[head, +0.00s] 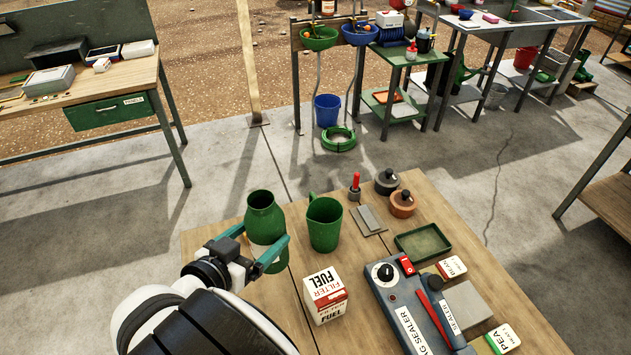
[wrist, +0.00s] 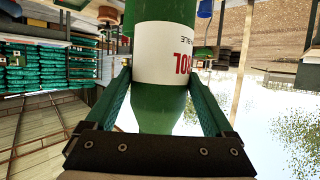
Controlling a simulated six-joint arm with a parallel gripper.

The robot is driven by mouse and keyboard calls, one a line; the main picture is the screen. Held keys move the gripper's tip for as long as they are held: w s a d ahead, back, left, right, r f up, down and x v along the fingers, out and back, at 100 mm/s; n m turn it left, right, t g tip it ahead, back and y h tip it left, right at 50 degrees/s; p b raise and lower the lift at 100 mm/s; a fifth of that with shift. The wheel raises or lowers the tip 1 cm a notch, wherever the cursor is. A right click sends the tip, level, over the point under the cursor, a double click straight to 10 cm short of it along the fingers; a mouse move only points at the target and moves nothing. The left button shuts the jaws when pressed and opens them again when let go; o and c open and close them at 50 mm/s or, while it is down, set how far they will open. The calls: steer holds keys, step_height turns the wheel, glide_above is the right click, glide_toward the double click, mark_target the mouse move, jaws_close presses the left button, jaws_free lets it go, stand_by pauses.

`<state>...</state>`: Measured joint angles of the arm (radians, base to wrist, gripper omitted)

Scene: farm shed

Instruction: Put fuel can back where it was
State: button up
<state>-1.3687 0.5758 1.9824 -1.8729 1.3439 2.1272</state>
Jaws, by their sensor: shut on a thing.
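The fuel can (head: 264,218) is a green, bottle-shaped can with a narrowed neck and a white label. My gripper (head: 262,236) is shut on it from the near left, one green finger on each side. In the head view the can is upright at the left edge of the wooden table (head: 222,244). I cannot tell whether its base touches the table. The wrist view is upside down; there the can (wrist: 160,110) sits between both fingers, and red lettering ending in "OL" shows on its label. The rest of the word is hidden or turned away.
A green jug (head: 324,226) stands close to the can's right. A white and red fuel filter box (head: 325,296) is in front of the jug. A bag sealer (head: 405,310), green tray (head: 423,243), brown lidded pot (head: 402,204) and grey plates (head: 368,220) fill the right side.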

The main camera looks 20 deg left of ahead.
steer(key=s+a+f, duration=0.2)
steer(key=s+f, duration=0.1)
steer(key=f, duration=0.8)
steer(key=shift+f, duration=0.15)
steer(key=o, duration=1.4)
steer(key=shift+o, duration=0.2)
